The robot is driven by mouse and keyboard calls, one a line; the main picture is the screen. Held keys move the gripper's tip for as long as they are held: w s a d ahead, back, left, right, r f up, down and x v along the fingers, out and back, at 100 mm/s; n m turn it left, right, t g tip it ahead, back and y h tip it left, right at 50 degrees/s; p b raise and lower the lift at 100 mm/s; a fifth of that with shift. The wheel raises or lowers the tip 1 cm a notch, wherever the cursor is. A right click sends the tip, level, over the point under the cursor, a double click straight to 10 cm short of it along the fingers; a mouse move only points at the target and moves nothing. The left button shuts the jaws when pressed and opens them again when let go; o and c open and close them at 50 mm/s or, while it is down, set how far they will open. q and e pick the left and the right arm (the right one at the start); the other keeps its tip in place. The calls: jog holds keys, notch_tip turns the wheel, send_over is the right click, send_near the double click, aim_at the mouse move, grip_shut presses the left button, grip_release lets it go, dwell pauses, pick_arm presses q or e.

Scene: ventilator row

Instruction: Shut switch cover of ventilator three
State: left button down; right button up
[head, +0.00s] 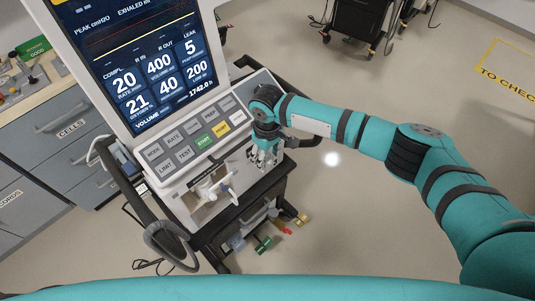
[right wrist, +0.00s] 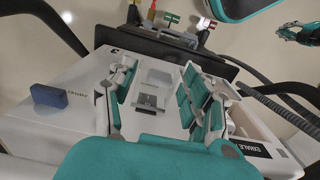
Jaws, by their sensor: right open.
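The ventilator (head: 155,133), with a lit screen and rows of buttons, fills the left middle of the head view. No contact is visible. A teal hand-like part, apparently my left gripper (right wrist: 300,33), shows small at the right edge.
A white fitting (head: 212,190) projects from the ventilator's front, with a grey hose (head: 165,245) below left. A dark rail (head: 310,100) runs along the right side. Drawers (head: 65,140) stand at left. A blue block (right wrist: 48,96) sits on the housing.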

jog(key=shift+c, duration=0.3)
grip_shut()
